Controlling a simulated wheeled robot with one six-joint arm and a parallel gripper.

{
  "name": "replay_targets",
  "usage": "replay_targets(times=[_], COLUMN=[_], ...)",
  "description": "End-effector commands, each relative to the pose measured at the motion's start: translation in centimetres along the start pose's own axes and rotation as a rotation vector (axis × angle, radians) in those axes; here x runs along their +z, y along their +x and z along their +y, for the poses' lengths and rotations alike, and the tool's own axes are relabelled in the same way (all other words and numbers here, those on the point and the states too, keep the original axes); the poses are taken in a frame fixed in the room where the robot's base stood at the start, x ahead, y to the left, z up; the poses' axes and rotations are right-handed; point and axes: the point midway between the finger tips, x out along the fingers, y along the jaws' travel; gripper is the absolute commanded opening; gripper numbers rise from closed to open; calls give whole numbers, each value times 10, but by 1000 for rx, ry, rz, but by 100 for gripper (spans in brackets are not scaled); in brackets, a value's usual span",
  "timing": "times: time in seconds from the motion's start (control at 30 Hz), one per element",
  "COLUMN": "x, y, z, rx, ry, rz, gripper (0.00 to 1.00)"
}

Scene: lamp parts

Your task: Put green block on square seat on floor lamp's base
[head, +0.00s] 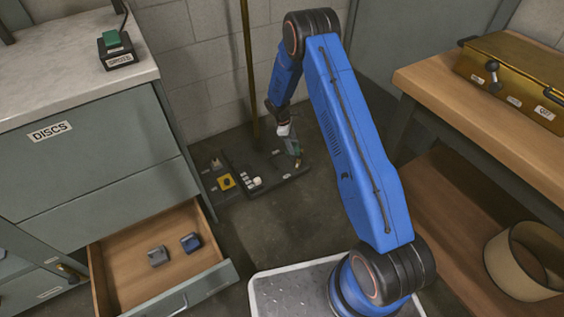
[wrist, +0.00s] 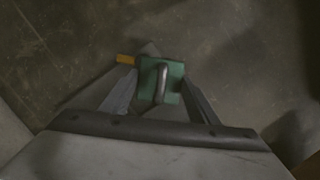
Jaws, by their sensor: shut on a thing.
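My gripper (head: 296,154) reaches down over the right part of the floor lamp's dark base (head: 289,174). Its fingers are shut on a green block (wrist: 146,88) with a grey metal loop on top, seen between the fingertips in the wrist view. In the head view the block is small and mostly hidden by the gripper. The lamp's brass pole (head: 249,70) rises from the base near the wall. A yellow square (head: 227,182) with a dark centre lies at the base's left side; I cannot tell if it is the square seat. Whether the block touches the base is unclear.
An open drawer (head: 222,272) holds a grey block (head: 157,256) and a blue block (head: 190,242). A dark box with a green top (head: 115,40) stands on the left counter. A wooden bench (head: 425,78) with a brass box is at right, and a round shade (head: 521,262) lies below.

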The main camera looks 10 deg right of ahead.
Motion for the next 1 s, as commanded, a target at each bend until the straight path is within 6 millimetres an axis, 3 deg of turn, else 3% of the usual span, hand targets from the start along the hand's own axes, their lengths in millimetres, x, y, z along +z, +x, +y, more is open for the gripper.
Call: replay_targets(times=[0.2,0.4,0.67,1.0], x=[-41,-66,-79,-92], y=[13,20,28,70], z=[21,32,35,35], rx=[119,191,219,218], ry=[-381,-611,-707,-707], rz=[0,0,0,1], gripper=[0,0,0,0])
